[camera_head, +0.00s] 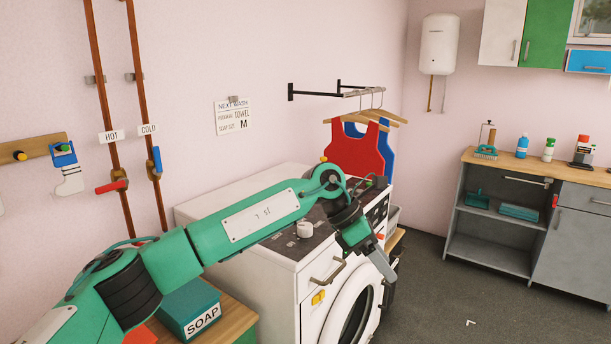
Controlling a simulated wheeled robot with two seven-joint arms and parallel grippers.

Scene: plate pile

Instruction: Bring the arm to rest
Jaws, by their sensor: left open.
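My left arm (225,230) is green and comes in from the lower left, reaching across in front of the washing machine (300,290). The left gripper (384,268) hangs at the arm's far end, pointing down and to the right, near the machine's front right edge. Its jaws are open and I see nothing held between them. The wrist hides part of the machine's control panel (378,212). My right gripper is not in view.
A green soap box (190,308) stands on a wooden top below my arm. Red and blue vests (355,150) hang on a wall rail behind the machine. A grey workbench (500,210) stands at the right. The floor (440,290) between is mostly clear.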

